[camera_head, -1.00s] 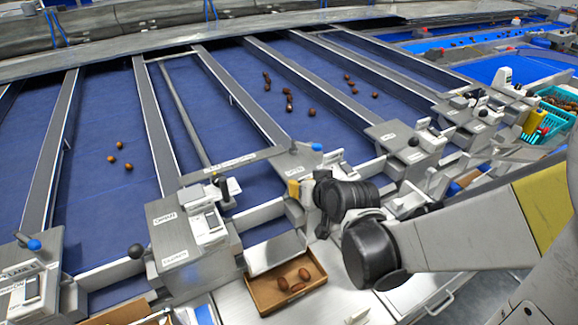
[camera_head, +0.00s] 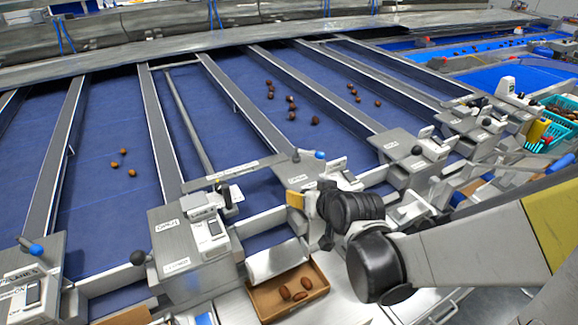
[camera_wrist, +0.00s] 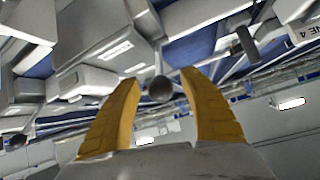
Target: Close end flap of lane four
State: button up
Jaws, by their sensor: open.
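My gripper (camera_wrist: 160,82) is open, with two yellow fingers in the wrist view. A dark round knob (camera_wrist: 160,89) shows between the fingertips; whether it touches them I cannot tell. A label ending in "NE 4" (camera_wrist: 304,33) is at the right edge of that view. In the head view my gripper (camera_head: 297,198) is partly hidden behind my black wrist, beside a grey lane-end housing (camera_head: 305,172) with a blue-tipped lever (camera_head: 320,155). A bare metal plate (camera_head: 277,260) slopes at a lane end above a box. Which plate is lane four's end flap, I cannot tell for sure.
A cardboard box (camera_head: 258,303) with a few dates stands below the plate. Grey housings with levers (camera_head: 180,250) line the lane ends. Loose dates (camera_head: 291,103) lie on the blue belts. Teal crates (camera_head: 560,122) stand at the right.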

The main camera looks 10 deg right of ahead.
jog(key=v, duration=1.2)
jog(key=shift+a+r, duration=0.1)
jog(key=s+f+g+h+b, duration=0.1)
jog(key=s+f+g+b, duration=0.2)
jog(key=s+f+b, duration=0.4)
jog(key=shift+d+f+n+g+b, duration=0.3)
jog(key=shift+f+g+b, duration=0.1)
jog(key=shift+f, duration=0.45)
